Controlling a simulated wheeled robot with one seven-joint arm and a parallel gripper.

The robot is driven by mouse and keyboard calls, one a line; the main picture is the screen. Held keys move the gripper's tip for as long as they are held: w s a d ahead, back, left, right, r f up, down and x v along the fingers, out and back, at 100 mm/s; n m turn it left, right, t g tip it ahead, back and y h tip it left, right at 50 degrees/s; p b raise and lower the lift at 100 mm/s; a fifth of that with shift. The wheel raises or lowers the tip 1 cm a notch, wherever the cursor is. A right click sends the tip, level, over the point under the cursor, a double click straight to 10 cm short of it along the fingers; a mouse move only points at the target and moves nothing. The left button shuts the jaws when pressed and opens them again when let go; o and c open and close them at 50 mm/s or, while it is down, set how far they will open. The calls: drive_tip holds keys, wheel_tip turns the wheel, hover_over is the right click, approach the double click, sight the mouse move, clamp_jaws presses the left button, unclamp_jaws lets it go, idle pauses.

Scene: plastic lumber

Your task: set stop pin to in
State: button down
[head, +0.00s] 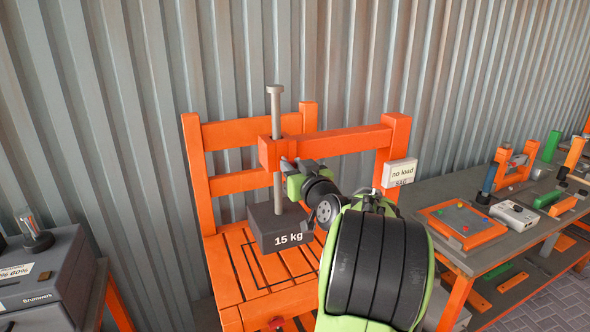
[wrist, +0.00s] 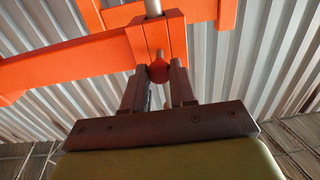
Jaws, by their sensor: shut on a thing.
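The stop pin (wrist: 159,71) shows in the wrist view as a red round knob at the orange sliding block. My gripper (wrist: 161,74) has a finger on each side of the knob and is shut on it. In the head view my gripper (head: 287,165) reaches the lower part of the orange block (head: 281,152), and the pin is hidden there. A grey post (head: 276,110) passes upright through the block. A dark 15 kg weight (head: 280,228) is at the post's lower end, above the orange slatted base. How deep the pin sits cannot be told.
An orange frame (head: 240,131) stands around the post, with a "no load" sign (head: 400,172) on its right. A grey workbench (head: 480,218) with several small devices is at right. A grey box (head: 40,278) is at left. A corrugated wall stands close behind.

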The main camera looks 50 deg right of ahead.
drive_tip(key=x, duration=0.2)
drive_tip(key=shift+w+d+r, duration=0.1)
drive_tip(key=shift+w+d, duration=0.05)
drive_tip(key=shift+w, duration=0.1)
drive_tip(key=c, duration=0.9)
unclamp_jaws()
drive_tip(key=shift+w, duration=0.1)
drive_tip(key=b+v, duration=0.4)
drive_tip(key=v, duration=1.1)
drive_tip(key=shift+s, duration=0.35)
